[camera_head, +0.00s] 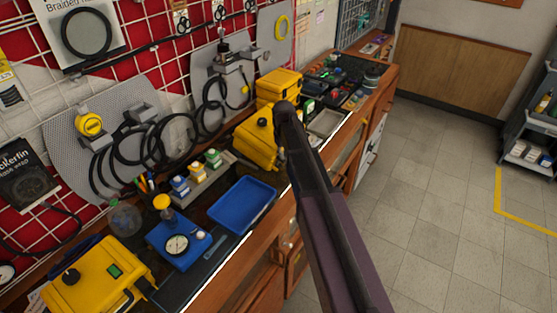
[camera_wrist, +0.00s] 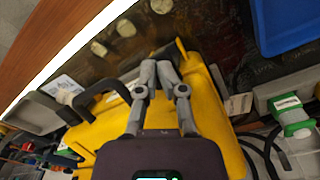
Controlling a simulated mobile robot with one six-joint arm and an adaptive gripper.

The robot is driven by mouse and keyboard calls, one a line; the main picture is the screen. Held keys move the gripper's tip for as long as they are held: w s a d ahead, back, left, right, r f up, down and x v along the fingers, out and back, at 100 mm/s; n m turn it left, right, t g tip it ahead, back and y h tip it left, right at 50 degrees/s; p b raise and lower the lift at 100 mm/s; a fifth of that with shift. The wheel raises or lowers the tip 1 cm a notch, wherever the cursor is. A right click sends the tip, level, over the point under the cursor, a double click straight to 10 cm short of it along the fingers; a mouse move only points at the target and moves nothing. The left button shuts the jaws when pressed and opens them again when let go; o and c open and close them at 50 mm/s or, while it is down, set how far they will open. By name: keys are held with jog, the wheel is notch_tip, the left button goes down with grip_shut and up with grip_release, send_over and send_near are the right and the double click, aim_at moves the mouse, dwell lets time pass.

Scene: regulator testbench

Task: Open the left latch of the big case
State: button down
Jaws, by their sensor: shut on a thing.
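The big yellow case (camera_head: 256,143) stands on the bench, partly hidden by my arm in the head view. In the wrist view the case (camera_wrist: 208,100) lies under my gripper, with its black handle (camera_wrist: 95,97) to the left. My gripper (camera_wrist: 157,68) is at the case's bench-edge side, its two fingers close together. A narrow yellow tab, which looks like the left latch (camera_wrist: 181,48), sticks out right at the fingertips. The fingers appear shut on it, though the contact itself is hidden. In the head view my arm hides the fingertips.
A second yellow case (camera_head: 279,85) stands behind the big case. A blue tray (camera_head: 242,204) lies to its left, and a grey tray (camera_head: 325,123) to its right. Small bottles (camera_head: 197,172) and hanging black hoses are along the wall side.

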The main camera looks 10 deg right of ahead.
jog(key=shift+f, duration=0.3)
jog(key=shift+w+d+f+b, duration=0.1)
jog(key=shift+d+f+b, duration=0.1)
jog(key=shift+f+b, duration=0.15)
dwell(0.3)
jog(key=shift+s+d+r+p, duration=0.3)
jog(key=shift+s+r+p, duration=0.05)
jog(key=shift+r+p, duration=0.2)
jog(key=shift+s+d+r+p, duration=0.25)
jog(key=shift+s+r+p, duration=0.05)
jog(key=shift+r+p, duration=0.25)
jog(key=shift+f, duration=0.1)
notch_tip(320, 180, up, 7)
jog(key=p, duration=0.7)
dwell(0.4)
jog(key=shift+s, duration=0.1)
jog(key=s+a+m, duration=0.2)
jog(key=s+m, duration=0.1)
jog(key=s, duration=1.7)
jog(key=shift+s+a+f+b, duration=0.2)
jog(key=shift+a+f+b, duration=0.1)
jog(key=shift+f+b, duration=0.15)
